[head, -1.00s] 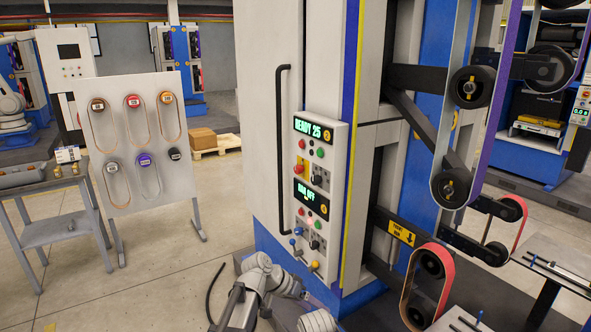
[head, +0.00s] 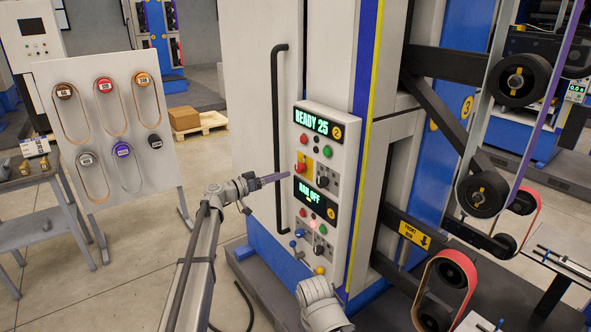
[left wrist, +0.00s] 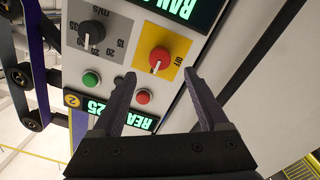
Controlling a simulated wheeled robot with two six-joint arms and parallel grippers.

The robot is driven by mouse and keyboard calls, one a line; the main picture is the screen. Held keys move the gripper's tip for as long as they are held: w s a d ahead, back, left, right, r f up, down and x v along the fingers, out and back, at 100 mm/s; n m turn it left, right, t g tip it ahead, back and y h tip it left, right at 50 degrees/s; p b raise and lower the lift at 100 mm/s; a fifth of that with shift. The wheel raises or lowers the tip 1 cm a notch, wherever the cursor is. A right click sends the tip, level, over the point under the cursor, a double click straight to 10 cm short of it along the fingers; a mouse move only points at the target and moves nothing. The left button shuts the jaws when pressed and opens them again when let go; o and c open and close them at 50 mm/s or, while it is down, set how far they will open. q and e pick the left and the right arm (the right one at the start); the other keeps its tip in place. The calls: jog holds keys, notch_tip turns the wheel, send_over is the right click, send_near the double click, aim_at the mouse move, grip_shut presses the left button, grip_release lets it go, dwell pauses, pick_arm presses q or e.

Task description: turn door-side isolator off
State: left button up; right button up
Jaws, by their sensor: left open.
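The isolator is a red rotary knob (head: 299,169) on a yellow plate, on the upper control panel beside the cabinet door's black handle (head: 279,130). In the left wrist view, the red knob (left wrist: 161,55) sits ahead of the fingertips, with "OFF" printed to its right. A pale mark on the knob faces the gripper side, away from "OFF". My left gripper (head: 287,176) is level with the knob in the head view, coming from the left. In the left wrist view its fingers (left wrist: 158,76) are apart and empty, and appear clear of the knob. My right gripper is not seen.
The "READY 25" display (head: 318,123) is above the knob, a black dial (head: 322,177) beside it. A second display (head: 310,195) with buttons and blue levers is below. Belt rollers (head: 519,79) are at the right, a belt board (head: 110,130) at the left.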

aim_at(297, 170)
pick_arm(q)
jog(key=x, duration=0.7)
jog(key=shift+w+d+f, duration=0.1)
jog(key=shift+w+d, duration=0.1)
jog(key=shift+d, duration=0.1)
jog(key=shift+c, duration=0.4)
grip_shut()
